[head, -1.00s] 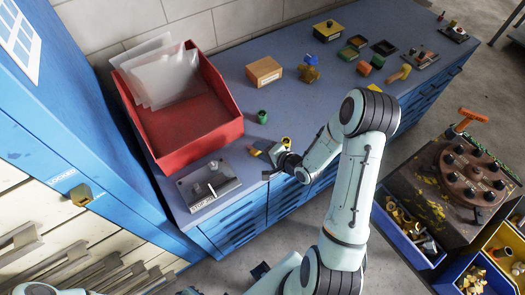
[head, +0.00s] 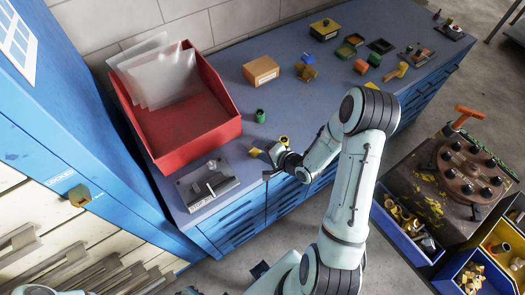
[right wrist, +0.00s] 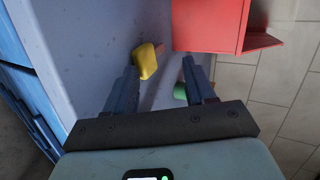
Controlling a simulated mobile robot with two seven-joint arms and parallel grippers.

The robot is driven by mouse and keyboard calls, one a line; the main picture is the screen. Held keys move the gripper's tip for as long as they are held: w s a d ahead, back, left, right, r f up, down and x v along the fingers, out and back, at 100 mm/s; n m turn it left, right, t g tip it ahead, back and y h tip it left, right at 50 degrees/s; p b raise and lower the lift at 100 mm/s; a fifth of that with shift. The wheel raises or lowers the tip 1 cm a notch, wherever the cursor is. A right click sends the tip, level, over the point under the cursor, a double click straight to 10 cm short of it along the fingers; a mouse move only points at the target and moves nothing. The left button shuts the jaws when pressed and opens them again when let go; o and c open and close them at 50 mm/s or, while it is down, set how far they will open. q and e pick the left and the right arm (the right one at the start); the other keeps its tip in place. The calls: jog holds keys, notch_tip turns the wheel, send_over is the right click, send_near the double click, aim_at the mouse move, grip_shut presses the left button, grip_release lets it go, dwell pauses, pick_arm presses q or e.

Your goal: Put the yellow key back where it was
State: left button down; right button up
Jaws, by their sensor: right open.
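The yellow key (right wrist: 146,62) has a rounded yellow head and a small orange-red part beyond it. In the right wrist view it lies over the blue bench top, ahead of my fingers and nearer the left one. In the head view the yellow key (head: 256,152) shows small, just left of my right gripper (head: 270,160). My right gripper (right wrist: 162,82) is open, with nothing seen clamped between its fingers. I cannot tell whether a finger touches the key. My left gripper is not in view.
A red bin (head: 190,140) with clear sleeves stands on the bench. A grey metal fixture (head: 207,186) sits at the front left. A green cup (head: 260,116) and a small yellow ring-shaped piece (head: 283,139) stand near my right gripper. A cardboard-coloured box (head: 261,71) is farther back.

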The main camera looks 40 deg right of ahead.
jog(key=shift+s+f, duration=0.2)
jog(key=shift+f, duration=0.05)
jog(key=shift+r, duration=0.15)
jog(key=s+r, duration=0.3)
jog(key=r, duration=0.3)
jog(key=shift+s+d+r, duration=0.15)
jog(key=shift+s+d, duration=0.1)
dwell(0.7)
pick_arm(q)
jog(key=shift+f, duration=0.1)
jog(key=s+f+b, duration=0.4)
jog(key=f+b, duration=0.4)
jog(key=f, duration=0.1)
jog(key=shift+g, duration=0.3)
pick_arm(e)
jog(key=v, duration=1.3)
jog(key=shift+r, duration=0.25)
